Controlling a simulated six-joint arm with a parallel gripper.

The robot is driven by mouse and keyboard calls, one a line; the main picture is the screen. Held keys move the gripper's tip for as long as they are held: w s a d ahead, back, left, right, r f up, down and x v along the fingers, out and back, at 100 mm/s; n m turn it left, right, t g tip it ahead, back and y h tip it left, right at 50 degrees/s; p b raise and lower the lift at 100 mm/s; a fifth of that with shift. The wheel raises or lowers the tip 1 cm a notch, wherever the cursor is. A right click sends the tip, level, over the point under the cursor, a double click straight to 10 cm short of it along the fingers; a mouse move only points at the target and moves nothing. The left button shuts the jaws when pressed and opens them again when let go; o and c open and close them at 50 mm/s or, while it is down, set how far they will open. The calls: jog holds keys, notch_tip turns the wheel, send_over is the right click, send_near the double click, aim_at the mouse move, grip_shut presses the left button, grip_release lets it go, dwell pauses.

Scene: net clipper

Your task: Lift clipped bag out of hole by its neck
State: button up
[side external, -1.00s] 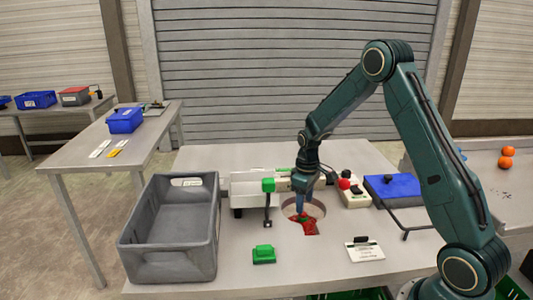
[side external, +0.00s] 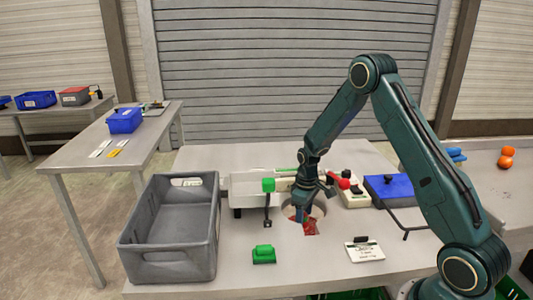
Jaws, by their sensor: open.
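The red bag (side external: 311,228) sits in the round hole (side external: 320,210) in the table, with only a small red part showing at the hole's front. My gripper (side external: 303,214) points down over the left side of the hole, close to the bag's top. Its jaws are open. The bag's neck and any clip on it are hidden behind the gripper, so I cannot tell whether the fingers touch the neck.
A grey crate (side external: 172,262) stands at the left.

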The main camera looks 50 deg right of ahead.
dwell(0.3)
grip_shut()
jog(key=shift+r, duration=0.15)
notch_tip(320, 180, up, 28)
dwell(0.8)
dwell(0.5)
